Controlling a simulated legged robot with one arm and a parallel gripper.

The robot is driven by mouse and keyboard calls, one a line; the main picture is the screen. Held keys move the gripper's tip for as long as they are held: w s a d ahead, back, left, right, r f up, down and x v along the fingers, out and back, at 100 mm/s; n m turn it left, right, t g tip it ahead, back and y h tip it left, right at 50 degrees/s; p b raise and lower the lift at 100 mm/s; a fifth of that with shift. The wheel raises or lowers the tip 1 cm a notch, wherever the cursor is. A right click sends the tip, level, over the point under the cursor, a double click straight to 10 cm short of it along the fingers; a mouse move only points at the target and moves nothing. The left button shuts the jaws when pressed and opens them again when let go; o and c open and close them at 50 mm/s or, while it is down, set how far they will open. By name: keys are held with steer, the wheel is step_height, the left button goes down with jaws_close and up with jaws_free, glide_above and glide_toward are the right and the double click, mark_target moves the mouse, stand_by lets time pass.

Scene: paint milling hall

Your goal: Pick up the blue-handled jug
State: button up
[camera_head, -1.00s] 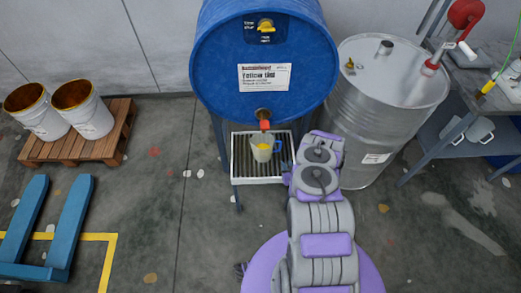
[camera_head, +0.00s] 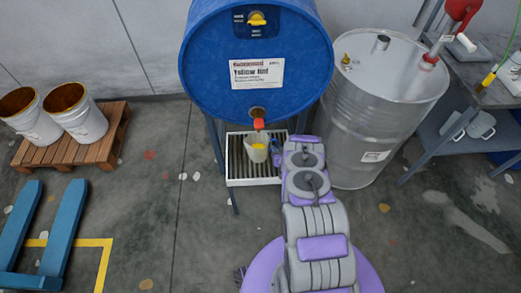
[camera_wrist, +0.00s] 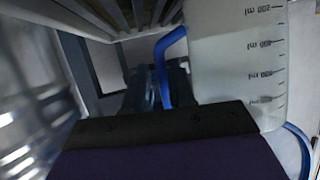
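The pale jug with measuring marks (camera_head: 257,152) stands on the grated drip stand (camera_head: 239,172) under the red tap of the blue drum. Yellow shows at its top. In the wrist view the jug (camera_wrist: 240,60) fills the upper right, with its blue handle (camera_wrist: 168,62) on its left side. My gripper (camera_head: 275,148) is at the handle side of the jug in the head view. In the wrist view my gripper's dark, purple-backed finger (camera_wrist: 160,130) lies across the handle's near end and hides it. Whether the fingers have closed is not visible.
The blue drum (camera_head: 258,95) hangs above the jug, its red tap (camera_head: 258,124) close over the rim. A steel drum (camera_head: 375,125) stands close right of my arm. A pallet with two white buckets (camera_head: 83,120) is at the left. Floor in front is clear.

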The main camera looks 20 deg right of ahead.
steer(key=b+x, duration=0.1)
steer(key=x, duration=0.2)
steer(key=shift+w+f, duration=0.15)
steer(key=shift+w+a, duration=0.2)
steer(key=shift+w, duration=0.05)
steer(key=shift+c, duration=0.2)
steer(key=shift+d, duration=0.25)
jaws_close()
steer(key=shift+a, duration=0.15)
